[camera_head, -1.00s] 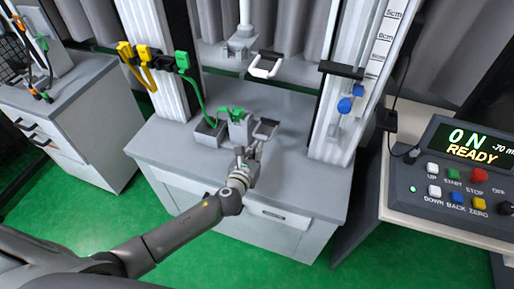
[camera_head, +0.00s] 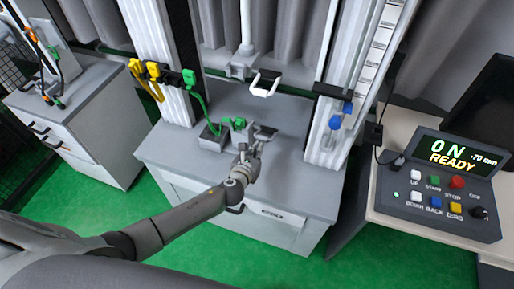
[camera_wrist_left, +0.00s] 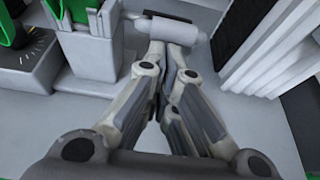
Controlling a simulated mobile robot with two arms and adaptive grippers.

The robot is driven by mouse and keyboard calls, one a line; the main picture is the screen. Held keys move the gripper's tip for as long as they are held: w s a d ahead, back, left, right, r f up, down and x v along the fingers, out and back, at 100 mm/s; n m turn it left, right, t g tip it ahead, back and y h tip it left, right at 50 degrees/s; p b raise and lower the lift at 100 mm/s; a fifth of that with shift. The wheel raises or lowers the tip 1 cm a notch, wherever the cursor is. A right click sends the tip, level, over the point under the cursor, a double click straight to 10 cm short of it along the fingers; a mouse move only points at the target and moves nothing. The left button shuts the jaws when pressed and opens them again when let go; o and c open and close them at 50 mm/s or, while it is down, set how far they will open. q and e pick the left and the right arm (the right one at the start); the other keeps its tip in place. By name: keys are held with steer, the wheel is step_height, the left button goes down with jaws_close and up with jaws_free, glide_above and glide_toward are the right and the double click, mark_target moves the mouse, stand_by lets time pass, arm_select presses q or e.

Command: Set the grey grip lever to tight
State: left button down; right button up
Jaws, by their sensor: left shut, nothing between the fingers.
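My left gripper (camera_head: 246,151) is shut and empty in front of the lever. In the wrist view the fingers (camera_wrist_left: 172,46) come together right at the bar; I cannot tell whether they touch it. A white lever (camera_head: 265,84) hangs on the upper grip above. My right gripper is not in view.
The bench top (camera_head: 300,190) is clear to the right of the lever. White tower columns stand on both sides, the right one (camera_head: 345,110) with blue knobs. A grey box (camera_head: 213,138) sits left of the grip. The control console (camera_head: 440,190) reads READY.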

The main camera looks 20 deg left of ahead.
mark_target(259, 137)
arm_select(q)
steer(key=r+p, duration=0.1)
steer(key=w+r+p, duration=0.1)
steer(key=r+p, duration=0.1)
steer(key=w+r+p, duration=0.1)
steer(key=r+p, duration=0.1)
steer(key=shift+r, duration=0.1)
steer(key=shift+w+d+r+p, duration=0.1)
steer(key=shift+w+r+p, duration=1.15)
steer(key=shift+w, duration=0.2)
steer(key=shift+w+r+p, duration=0.2)
steer(key=shift+w+r, duration=0.05)
steer(key=shift+w, duration=0.3)
steer(key=shift+w+r+p, duration=0.2)
steer(key=shift+w+r, duration=0.05)
steer(key=shift+w, duration=0.3)
steer(key=v, duration=1.2)
